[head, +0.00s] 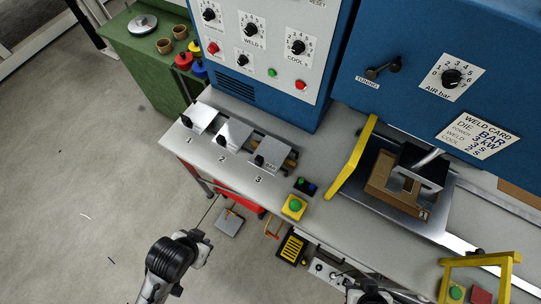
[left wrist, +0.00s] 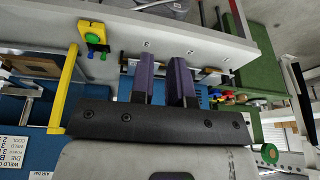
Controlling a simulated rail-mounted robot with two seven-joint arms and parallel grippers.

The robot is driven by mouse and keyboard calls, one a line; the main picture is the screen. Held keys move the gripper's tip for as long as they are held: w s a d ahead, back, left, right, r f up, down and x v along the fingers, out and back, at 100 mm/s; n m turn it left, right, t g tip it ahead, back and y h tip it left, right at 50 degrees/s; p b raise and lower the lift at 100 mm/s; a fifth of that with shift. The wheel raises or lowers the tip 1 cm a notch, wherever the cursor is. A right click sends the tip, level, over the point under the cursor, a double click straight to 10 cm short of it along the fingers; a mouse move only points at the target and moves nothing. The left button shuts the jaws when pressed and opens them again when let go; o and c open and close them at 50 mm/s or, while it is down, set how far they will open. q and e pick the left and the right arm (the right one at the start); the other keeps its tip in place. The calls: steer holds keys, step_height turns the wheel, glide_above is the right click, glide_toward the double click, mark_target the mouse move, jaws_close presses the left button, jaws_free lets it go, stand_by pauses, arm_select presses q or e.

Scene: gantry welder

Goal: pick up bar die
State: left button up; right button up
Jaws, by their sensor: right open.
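The bar die (head: 271,166), a grey block with a BAR label, sits in slot 3 at the front of the bench. Dies 1 (head: 199,117) and 2 (head: 234,134) sit in slots to its left. In the left wrist view my left gripper (left wrist: 163,66) shows two purple fingers apart with nothing between them. The bench edge with slot numbers lies beyond them; the fingers partly hide the slots. My left arm shows at the lower left of the head view, away from the dies. My right gripper (head: 343,280) is low in the head view, in front of the bench, small and partly cut off, open.
A green button box (head: 294,207) stands right of the bar die. A yellow guard (head: 353,158) rises before the welder's press (head: 420,165). The blue cabinet (head: 275,80) stands behind the dies. A green cart (head: 150,60) is at the back left. The floor at left is clear.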

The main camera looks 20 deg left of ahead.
arm_select(q)
steer(key=o, duration=0.7)
steer(key=shift+o, duration=0.6)
steer(key=shift+d, duration=0.1)
